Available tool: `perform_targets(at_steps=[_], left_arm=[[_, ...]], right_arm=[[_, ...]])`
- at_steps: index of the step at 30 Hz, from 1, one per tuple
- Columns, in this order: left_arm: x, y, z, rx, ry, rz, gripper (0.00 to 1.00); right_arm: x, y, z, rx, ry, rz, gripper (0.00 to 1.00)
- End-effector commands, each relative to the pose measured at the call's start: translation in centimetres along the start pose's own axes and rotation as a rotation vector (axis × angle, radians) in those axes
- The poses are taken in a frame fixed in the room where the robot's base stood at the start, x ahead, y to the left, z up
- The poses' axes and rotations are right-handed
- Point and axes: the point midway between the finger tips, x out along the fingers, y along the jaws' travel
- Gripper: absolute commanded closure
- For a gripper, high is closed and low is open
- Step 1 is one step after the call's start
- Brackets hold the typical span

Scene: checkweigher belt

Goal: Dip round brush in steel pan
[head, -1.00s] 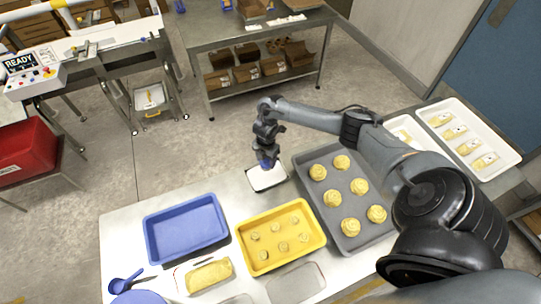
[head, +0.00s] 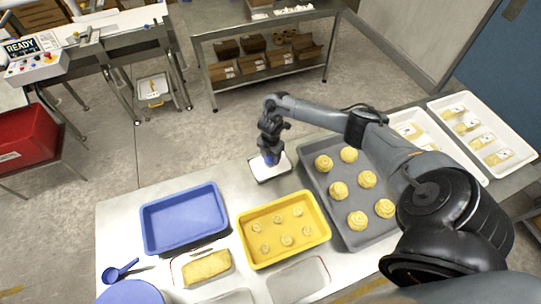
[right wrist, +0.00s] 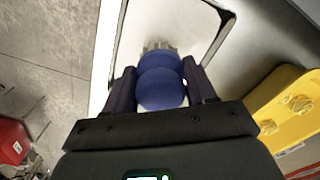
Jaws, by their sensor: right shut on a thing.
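My right gripper (head: 271,158) is shut on the blue round brush, whose rounded handle (right wrist: 160,85) sits between the two fingers in the right wrist view. The brush points down, and its pale bristles (right wrist: 157,45) show past the handle. The steel pan (head: 283,174) is a small pan with a white inside, at the far edge of the table. It also shows in the right wrist view (right wrist: 190,25). The bristles are over the pan's white inside; I cannot tell how deep they reach. My left gripper is not in view.
Left of the pan is a blue tray (head: 147,232). Nearer is a yellow tray (head: 322,217) with small rolls; to the right, a grey tray (head: 395,228) holds larger swirled buns. A loaf (head: 207,266) and a blue scoop (head: 118,273) lie at the front left.

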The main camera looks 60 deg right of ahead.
Motion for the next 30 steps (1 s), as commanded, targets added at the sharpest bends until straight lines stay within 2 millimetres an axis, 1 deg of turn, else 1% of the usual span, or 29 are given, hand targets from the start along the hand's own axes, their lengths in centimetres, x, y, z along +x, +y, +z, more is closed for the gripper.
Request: perform_targets(at_steps=[13,30], left_arm=[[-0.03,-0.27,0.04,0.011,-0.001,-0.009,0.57],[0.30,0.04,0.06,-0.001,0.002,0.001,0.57]], right_arm=[[-0.02,-0.01,0.00,0.000,0.000,0.000,0.69],[0.50,-0.01,-0.01,0.000,0.000,0.000,0.69]])
